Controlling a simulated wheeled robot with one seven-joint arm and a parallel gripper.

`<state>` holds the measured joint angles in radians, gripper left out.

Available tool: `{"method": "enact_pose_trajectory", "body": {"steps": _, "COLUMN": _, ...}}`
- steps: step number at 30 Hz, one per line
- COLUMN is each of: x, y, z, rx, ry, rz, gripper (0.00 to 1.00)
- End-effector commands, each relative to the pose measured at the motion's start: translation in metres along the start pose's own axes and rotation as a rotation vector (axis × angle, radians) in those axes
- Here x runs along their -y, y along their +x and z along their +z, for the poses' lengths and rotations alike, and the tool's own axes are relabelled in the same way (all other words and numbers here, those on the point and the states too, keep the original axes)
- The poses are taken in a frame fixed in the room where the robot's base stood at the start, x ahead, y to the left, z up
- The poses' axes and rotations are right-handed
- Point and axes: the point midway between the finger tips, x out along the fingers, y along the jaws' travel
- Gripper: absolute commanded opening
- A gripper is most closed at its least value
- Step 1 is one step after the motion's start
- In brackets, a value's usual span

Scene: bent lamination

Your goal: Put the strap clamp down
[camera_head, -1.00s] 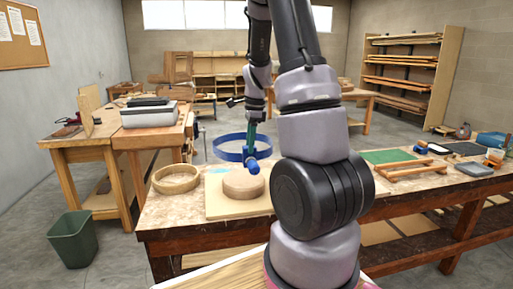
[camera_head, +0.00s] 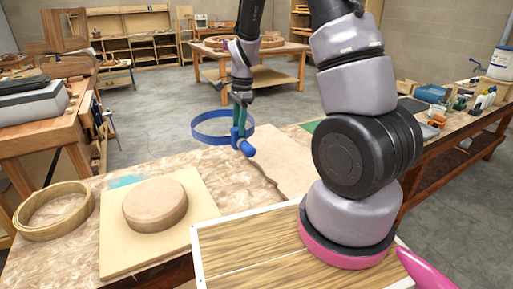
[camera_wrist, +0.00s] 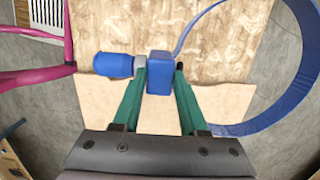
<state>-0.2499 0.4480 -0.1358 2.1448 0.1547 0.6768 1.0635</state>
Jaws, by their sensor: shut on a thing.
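The strap clamp is a blue band loop (camera_head: 211,116) with a blue block and a round blue handle (camera_head: 246,148). My gripper (camera_head: 240,104) is shut on the strap clamp's block and holds it up above the workbench (camera_head: 150,165). In the wrist view, the green fingers of my gripper (camera_wrist: 161,72) close on the blue block (camera_wrist: 158,78). There the handle (camera_wrist: 113,65) sticks out to the left and the band (camera_wrist: 290,95) curves away to the right, partly out of frame.
A round wooden form (camera_head: 155,205) sits on a pale board (camera_head: 115,235) at the left of the bench. A bent wood ring (camera_head: 55,212) lies left of it. Bare bench surface shows below the clamp. Tools and bottles (camera_head: 485,98) stand on the bench at right.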

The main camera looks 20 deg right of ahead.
Motion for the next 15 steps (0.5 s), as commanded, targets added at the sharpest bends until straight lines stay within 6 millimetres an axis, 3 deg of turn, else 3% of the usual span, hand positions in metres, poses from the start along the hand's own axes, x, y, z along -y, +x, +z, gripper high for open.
{"method": "enact_pose_trajectory", "body": {"steps": 9, "x": -0.001, "y": 0.048, "z": 0.0, "rx": 0.001, "ry": -0.013, "rz": 0.006, "gripper": 0.0}}
{"method": "enact_pose_trajectory", "body": {"steps": 15, "x": 0.0, "y": 0.067, "z": -0.002, "rx": 0.001, "ry": -0.014, "rz": 0.002, "gripper": 0.0}}
